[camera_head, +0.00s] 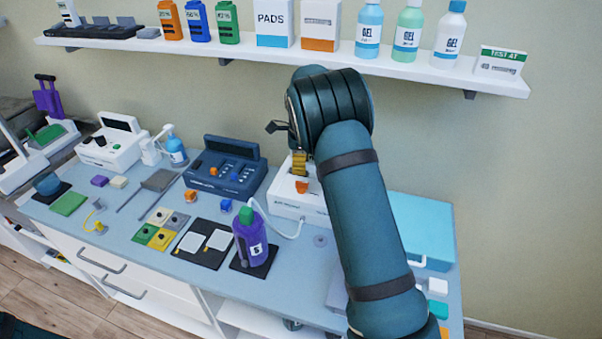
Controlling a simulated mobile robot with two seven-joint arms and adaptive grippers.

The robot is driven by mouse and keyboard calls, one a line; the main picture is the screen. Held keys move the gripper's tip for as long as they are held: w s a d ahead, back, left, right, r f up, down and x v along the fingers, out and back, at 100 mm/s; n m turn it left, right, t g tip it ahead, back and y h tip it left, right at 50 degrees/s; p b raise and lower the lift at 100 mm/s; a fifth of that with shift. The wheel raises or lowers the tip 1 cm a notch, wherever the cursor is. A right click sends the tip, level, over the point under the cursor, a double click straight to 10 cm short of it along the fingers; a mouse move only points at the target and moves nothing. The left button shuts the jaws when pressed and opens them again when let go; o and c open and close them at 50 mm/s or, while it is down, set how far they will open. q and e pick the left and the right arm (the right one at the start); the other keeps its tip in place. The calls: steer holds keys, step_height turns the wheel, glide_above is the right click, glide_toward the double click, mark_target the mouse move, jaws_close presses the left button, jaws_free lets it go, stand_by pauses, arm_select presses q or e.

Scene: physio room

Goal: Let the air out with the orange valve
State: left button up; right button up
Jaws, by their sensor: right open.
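The orange valve (302,187) shows as a small orange part on top of a white box-shaped unit (286,205) on the bench. A pale hose (272,224) runs from this unit toward a purple cuff-like item marked 5 (252,252). My right gripper (286,145) is above and just behind the valve, open. One dark finger points left; a gold ribbed part (299,162) sits between gripper and valve, and I cannot tell whose it is. My right arm hides the right side of the unit. I see no contact with the valve. My left gripper is not in view.
A dark blue console (225,165) stands left of the unit, a teal case (420,228) right of my arm. A wall shelf (200,43) with bottles and boxes hangs above. Pads and small items cover the bench (130,215) on the left.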

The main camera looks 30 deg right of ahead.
mark_target(301, 182)
steer(key=shift+s+f, duration=0.15)
steer(key=shift+f, duration=3.5)
jaws_close()
